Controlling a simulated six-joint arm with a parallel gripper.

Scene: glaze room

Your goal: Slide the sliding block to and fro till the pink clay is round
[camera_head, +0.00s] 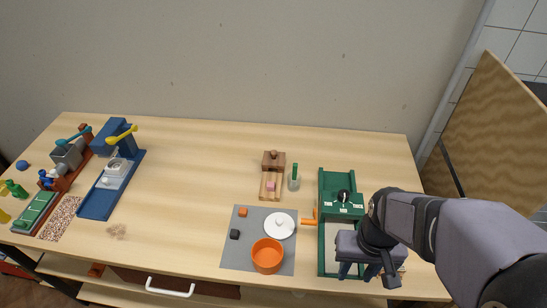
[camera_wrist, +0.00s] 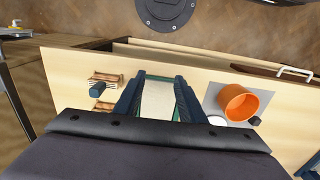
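The sliding block (camera_head: 273,158) is brown wood with a round knob. It sits at the back end of a light wooden track (camera_head: 265,195) near the table's middle. The pink clay (camera_head: 271,187) is a small pink lump on the track, in front of the block and apart from it; its exact shape is too small to tell. My gripper (camera_head: 357,270) is well to the right and nearer the front, over the green-framed board. In the wrist view my gripper (camera_wrist: 157,98) has its two dark blue fingers apart, with nothing held between them.
The green-framed board (camera_head: 322,250) is under my gripper. A small bottle with a green top (camera_head: 294,180) stands right beside the track. A grey mat (camera_head: 235,257) in front holds an orange pot (camera_head: 267,257) and white lid (camera_head: 279,224).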

